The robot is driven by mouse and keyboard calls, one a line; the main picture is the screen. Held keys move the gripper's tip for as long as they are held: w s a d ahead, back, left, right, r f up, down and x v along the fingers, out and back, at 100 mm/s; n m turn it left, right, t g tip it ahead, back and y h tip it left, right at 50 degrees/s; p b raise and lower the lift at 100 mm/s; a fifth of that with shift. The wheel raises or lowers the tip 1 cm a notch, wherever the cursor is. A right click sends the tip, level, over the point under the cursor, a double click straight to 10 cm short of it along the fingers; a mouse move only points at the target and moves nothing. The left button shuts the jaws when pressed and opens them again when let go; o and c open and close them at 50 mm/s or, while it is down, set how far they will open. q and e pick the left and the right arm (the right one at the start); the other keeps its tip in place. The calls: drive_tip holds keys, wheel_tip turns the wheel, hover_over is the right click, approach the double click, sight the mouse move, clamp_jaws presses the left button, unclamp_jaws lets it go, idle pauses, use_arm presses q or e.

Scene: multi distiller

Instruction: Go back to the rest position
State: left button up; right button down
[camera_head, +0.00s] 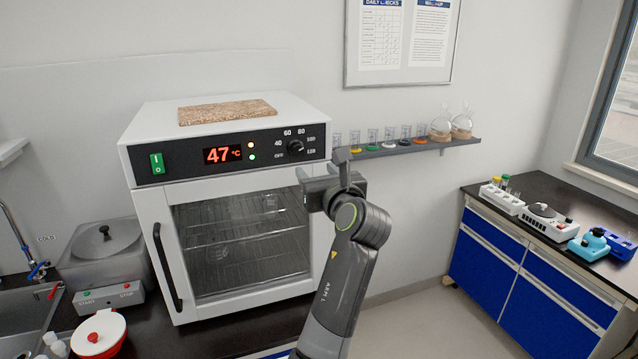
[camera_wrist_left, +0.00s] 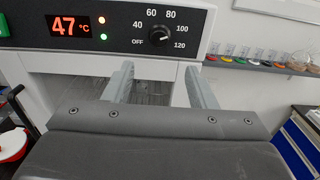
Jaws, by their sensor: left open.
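My left gripper (camera_head: 322,170) is in front of the right side of a white oven (camera_head: 152,215), near the lower right of its control panel. In the left wrist view the two grey fingers of my left gripper (camera_wrist_left: 160,72) stand apart with nothing between them. The black dial (camera_head: 296,147) lies above and beyond the fingers; in the wrist view the dial (camera_wrist_left: 159,37) shows clear of them. The red display (camera_head: 223,155) reads 47 °C. The glass oven door appears shut, with wire racks behind it. My right gripper is in neither view.
A shelf (camera_head: 415,147) with small beakers and flasks is on the wall right of the oven. A blue-fronted bench (camera_head: 530,270) with instruments stands at right. Floor shows between the counters.

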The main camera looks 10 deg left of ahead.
use_arm(q)
drive_tip(key=shift+s, duration=0.2)
wheel_tip(320, 180, down, 43)
drive_tip(key=s+a+n+g+h+b, duration=0.2)
drive_tip(key=a+n+g+h+b, duration=0.15)
drive_tip(key=n+h, duration=0.25)
drive_tip(key=s+a+f+n+g+h+b, duration=0.1)
drive_tip(key=s+f+n+g, duration=0.15)
drive_tip(key=s+f, duration=0.4)
drive_tip(key=s+a+f+n+g, duration=0.1)
drive_tip(key=s+f+n, duration=0.2)
drive_tip(key=f, duration=0.7)
drive_tip(key=s+a+f+n+g+h+b, duration=0.35)
drive_tip(key=s+f+n, duration=0.55)
drive_tip(key=s+f, duration=1.35)
drive_tip(key=s+a+f+n+g, duration=0.1)
drive_tip(key=s+a+n, duration=0.1)
drive_tip(key=s, duration=0.6)
drive_tip(key=s+a+f+n+g+y, duration=0.1)
drive_tip(key=s+n, duration=0.3)
drive_tip(key=s, duration=0.5)
drive_tip(key=s+a+f+n+g, duration=0.1)
drive_tip(key=s+a+f+n, duration=0.2)
drive_tip(key=s, duration=0.6)
drive_tip(key=shift+f+b, duration=0.25)
drive_tip(key=shift+b, duration=0.1)
